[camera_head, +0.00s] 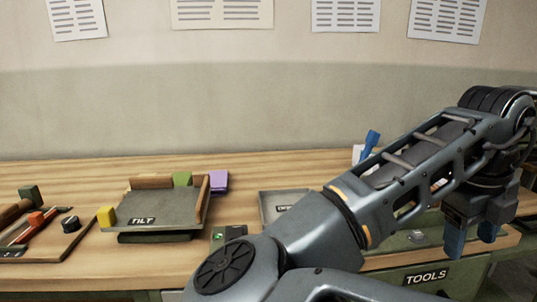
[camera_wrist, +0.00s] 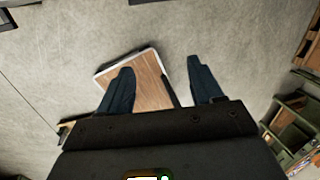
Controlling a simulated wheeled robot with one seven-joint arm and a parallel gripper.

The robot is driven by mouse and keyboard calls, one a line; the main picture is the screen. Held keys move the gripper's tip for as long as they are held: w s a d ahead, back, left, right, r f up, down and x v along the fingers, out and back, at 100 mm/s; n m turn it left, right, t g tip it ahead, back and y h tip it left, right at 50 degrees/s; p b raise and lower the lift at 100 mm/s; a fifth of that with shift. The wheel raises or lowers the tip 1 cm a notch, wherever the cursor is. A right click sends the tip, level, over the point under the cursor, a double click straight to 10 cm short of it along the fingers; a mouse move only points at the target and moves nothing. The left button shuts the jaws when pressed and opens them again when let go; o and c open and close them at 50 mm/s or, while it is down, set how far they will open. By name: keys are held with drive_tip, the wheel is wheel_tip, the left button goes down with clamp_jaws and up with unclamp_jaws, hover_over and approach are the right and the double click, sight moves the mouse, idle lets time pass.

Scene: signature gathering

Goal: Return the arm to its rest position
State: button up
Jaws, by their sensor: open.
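My arm reaches across the right half of the head view. My gripper (camera_head: 472,238) hangs fingers down at the far right, by the right end of the wooden table (camera_head: 60,172). In the wrist view my gripper (camera_wrist: 160,82) shows two dark fingers spread apart, with nothing held between them. A brown board with a pale edge (camera_wrist: 146,68) shows beyond the fingers against the grey floor (camera_wrist: 235,45). How far below it lies, I cannot tell.
A flat grey tray (camera_head: 277,207) is partly behind my arm. A blue-handled thing (camera_head: 370,145) stands behind my arm. A TOOLS label (camera_head: 427,277) is on the front.

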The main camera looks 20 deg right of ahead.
drive_tip(key=d+r+n+t+h, duration=0.3)
drive_tip(key=d+r+n+h, duration=0.4)
drive_tip(key=d+n+h, duration=0.55)
drive_tip(key=w+a+f+n+t+y, duration=0.3)
drive_tip(key=a+f+n+t, duration=0.65)
drive_tip(key=n, duration=0.65)
drive_tip(key=s+a+f+n+t+y, duration=0.2)
drive_tip(key=s+a+f+n+y, duration=0.1)
drive_tip(key=a+n, duration=0.15)
drive_tip(key=s+a+f+n+t+y, duration=0.2)
drive_tip(key=s+a+f+n+y, duration=0.15)
drive_tip(key=a, duration=0.25)
drive_tip(key=s+a+f+n+y, duration=0.1)
drive_tip(key=s+a+f+y, duration=0.1)
drive_tip(key=s+a, duration=0.6)
drive_tip(key=s+a+f+g+y, duration=0.1)
drive_tip(key=s+a+f+y, duration=0.1)
drive_tip(key=s+a, duration=0.6)
drive_tip(key=s+y, duration=0.1)
drive_tip(key=s, duration=0.3)
drive_tip(key=shift+a+n+y, duration=0.3)
drive_tip(key=shift+n, duration=0.05)
